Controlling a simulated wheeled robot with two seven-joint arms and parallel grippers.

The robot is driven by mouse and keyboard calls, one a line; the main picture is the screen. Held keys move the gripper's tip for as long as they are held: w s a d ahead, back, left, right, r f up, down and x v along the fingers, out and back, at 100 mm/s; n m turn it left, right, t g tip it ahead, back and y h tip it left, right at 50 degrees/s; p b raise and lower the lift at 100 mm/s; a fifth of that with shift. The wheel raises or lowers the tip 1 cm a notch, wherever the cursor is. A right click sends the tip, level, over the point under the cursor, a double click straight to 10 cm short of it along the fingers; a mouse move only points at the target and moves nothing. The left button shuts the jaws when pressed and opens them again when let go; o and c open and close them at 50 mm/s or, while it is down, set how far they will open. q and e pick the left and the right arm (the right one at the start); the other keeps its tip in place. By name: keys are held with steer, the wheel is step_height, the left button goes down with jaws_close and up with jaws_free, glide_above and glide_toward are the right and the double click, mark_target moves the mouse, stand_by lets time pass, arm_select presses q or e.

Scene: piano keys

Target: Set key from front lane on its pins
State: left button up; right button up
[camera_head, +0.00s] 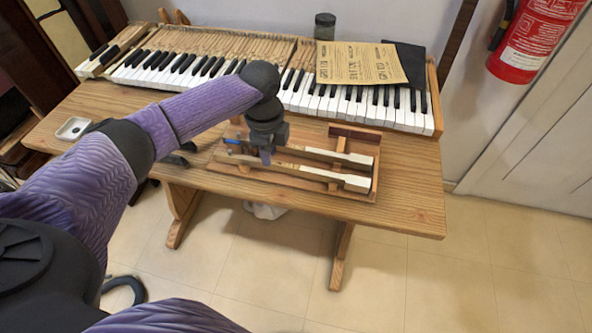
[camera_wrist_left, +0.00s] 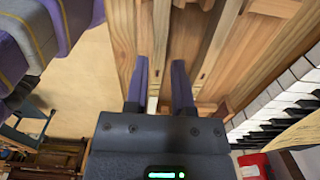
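The front-lane key (camera_head: 318,177) is a long pale wooden stick with a white block at its right end. It lies along the near side of a shallow wooden tray (camera_head: 365,197) on the table. A second, similar key (camera_head: 325,155) lies behind it. My left gripper (camera_head: 265,158) is over the left part of the front key, pointing down. In the left wrist view its two purple fingers (camera_wrist_left: 160,90) are apart, with a narrow wooden strip between them. I cannot tell whether they touch it. The pins are too small to make out. My right gripper is not in view.
A piano keyboard (camera_head: 335,105) runs along the back of the wooden table (camera_head: 405,205). A small white dish (camera_head: 73,128) is at the left. The table's right front is clear.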

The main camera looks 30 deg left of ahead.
arm_select(q)
steer(key=shift+f, duration=0.35)
steer(key=shift+f, duration=0.4)
steer(key=shift+f+b, duration=0.15)
steer(key=shift+b, duration=0.15)
jaws_close()
stand_by(0.4)
